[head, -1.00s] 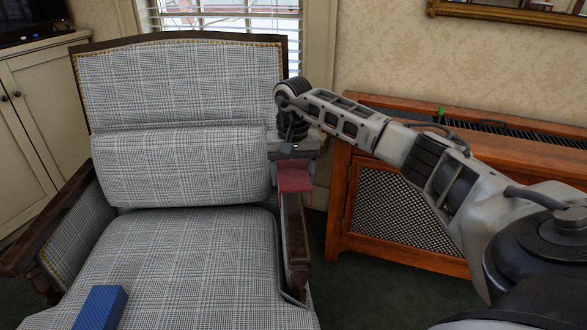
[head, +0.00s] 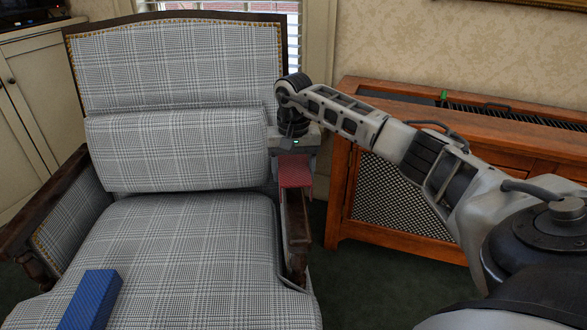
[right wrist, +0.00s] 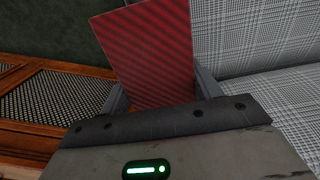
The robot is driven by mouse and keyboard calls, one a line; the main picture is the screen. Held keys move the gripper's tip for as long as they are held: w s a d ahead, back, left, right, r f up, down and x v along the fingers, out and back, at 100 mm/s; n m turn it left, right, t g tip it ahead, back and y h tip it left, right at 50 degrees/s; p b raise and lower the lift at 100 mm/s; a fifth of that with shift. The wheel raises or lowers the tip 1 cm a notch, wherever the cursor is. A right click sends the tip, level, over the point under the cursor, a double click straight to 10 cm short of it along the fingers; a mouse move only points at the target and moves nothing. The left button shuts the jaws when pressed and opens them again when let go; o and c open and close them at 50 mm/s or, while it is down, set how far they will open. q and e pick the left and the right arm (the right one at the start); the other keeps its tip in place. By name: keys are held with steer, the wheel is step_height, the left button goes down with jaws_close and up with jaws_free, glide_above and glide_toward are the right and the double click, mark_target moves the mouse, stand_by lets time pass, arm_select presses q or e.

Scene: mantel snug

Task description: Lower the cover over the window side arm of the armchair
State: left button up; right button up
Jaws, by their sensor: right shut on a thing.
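The armchair (head: 190,230) is grey checked with dark wooden arms. The red striped cover (head: 294,173) is at the rear part of its right-hand arm (head: 296,225), the one on the window and radiator side. My right gripper (head: 293,158) is shut on the cover from behind and above. In the right wrist view the cover (right wrist: 145,50) spreads out between the two fingers (right wrist: 162,92). I cannot tell whether the cover touches the arm. My left gripper is not in view.
A blue block-like piece (head: 90,301) lies at the front left of the seat. The wooden radiator cabinet (head: 400,200) stands close to the right, with a strip of carpet between. The window (head: 240,8) is behind the chair back.

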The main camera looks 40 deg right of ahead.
steer(key=shift+f+b, duration=0.35)
steer(key=shift+f, duration=0.6)
steer(key=shift+f+b, duration=0.6)
steer(key=shift+f, duration=0.2)
steer(key=shift+f+b, duration=0.35)
steer(key=shift+f, duration=0.5)
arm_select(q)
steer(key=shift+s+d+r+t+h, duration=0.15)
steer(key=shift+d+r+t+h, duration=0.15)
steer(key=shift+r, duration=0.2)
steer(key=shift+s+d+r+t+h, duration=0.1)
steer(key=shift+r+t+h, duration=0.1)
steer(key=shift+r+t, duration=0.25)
arm_select(e)
steer(key=shift+f, duration=0.1)
steer(key=o, duration=1.1)
steer(key=shift+c, duration=0.2)
